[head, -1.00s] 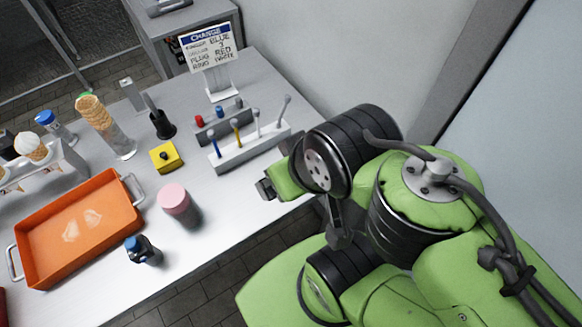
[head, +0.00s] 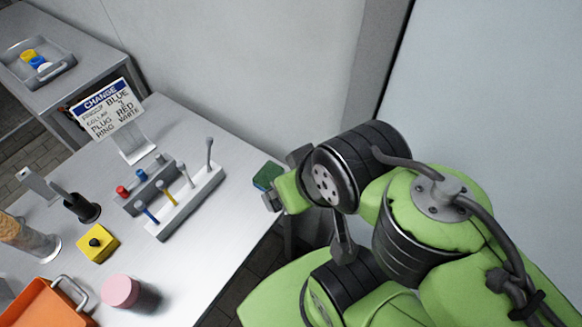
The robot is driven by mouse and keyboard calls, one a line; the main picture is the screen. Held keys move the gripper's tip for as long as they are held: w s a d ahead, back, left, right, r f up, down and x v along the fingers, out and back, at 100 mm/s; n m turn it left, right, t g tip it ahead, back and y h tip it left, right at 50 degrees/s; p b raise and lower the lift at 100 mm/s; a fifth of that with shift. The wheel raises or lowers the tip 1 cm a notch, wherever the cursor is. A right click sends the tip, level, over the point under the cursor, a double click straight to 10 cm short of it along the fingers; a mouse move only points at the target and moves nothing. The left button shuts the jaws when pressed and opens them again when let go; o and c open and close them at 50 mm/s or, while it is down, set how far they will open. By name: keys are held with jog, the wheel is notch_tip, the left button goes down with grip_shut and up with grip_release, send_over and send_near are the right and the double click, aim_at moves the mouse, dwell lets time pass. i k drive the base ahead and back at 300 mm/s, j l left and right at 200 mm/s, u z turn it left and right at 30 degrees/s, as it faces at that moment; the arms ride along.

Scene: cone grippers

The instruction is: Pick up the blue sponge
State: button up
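A small block with a dark green top and a bluish side (head: 267,176), which looks like the sponge, shows just beyond my gripper near the right end of the table. My arm hides part of it and what it rests on. My gripper (head: 270,201) points left at the table's right edge, just in front of the block in this view. Its fingers are small and partly hidden, so I cannot tell whether they are open or touch the block.
A rack (head: 188,205) with several upright coloured sticks stands left of my gripper. A sign (head: 106,112), a yellow box with a black knob (head: 98,244), a pink-topped cylinder (head: 120,291) and an orange tray (head: 45,305) are further left. A wall bounds the back.

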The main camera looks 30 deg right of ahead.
aim_at(270, 171)
jog(key=z, duration=0.15)
jog(key=j+u, duration=0.25)
jog(key=u, duration=0.2)
jog(key=i+j+u, duration=0.1)
jog(key=j+u, duration=0.15)
jog(key=u, duration=0.15)
jog(key=i+j+u, duration=0.15)
jog(key=u, duration=0.3)
